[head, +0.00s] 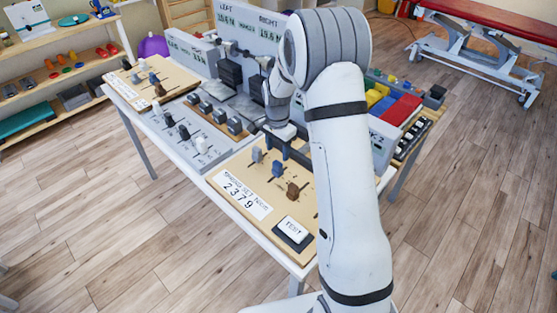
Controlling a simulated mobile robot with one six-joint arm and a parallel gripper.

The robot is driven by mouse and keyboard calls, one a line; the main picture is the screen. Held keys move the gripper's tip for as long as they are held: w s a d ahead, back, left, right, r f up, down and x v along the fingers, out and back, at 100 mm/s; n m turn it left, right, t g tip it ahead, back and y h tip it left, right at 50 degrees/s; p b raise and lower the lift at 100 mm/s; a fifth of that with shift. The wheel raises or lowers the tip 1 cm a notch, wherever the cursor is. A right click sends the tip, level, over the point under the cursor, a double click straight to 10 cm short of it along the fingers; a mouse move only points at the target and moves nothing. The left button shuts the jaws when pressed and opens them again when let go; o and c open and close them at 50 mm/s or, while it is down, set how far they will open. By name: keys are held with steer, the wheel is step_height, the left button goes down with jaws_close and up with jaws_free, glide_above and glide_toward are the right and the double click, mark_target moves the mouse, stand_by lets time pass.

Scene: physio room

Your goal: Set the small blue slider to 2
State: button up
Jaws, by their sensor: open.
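A tan board (228,183) lies at the near end of the white table. It carries a grey-blue slider (257,155), a blue slider (278,170) and a brown slider (293,191), each in a slot. A label (243,194) on it reads "SPRING SET Ncm" and 2379. A smaller blue knob (153,78) stands on another tan board (128,77) at the far left; its scale is too small to read. My gripper (286,150) is open above the back of the near board, just behind its blue slider. My arm partly hides the fingers and the board's right side.
A white TEST button (294,229) is at the near corner. A grey board with dark knobs (201,146) lies left of the near board. A grey display panel (240,35) stands behind. Colored blocks (400,108) are at right. Floor around the table is clear.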

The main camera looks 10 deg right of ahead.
mark_target(278, 163)
step_height(278, 163, down, 6)
steer(key=shift+f+p, duration=0.1)
steer(key=shift+p, duration=0.45)
steer(key=shift+c, duration=0.3)
jaws_close()
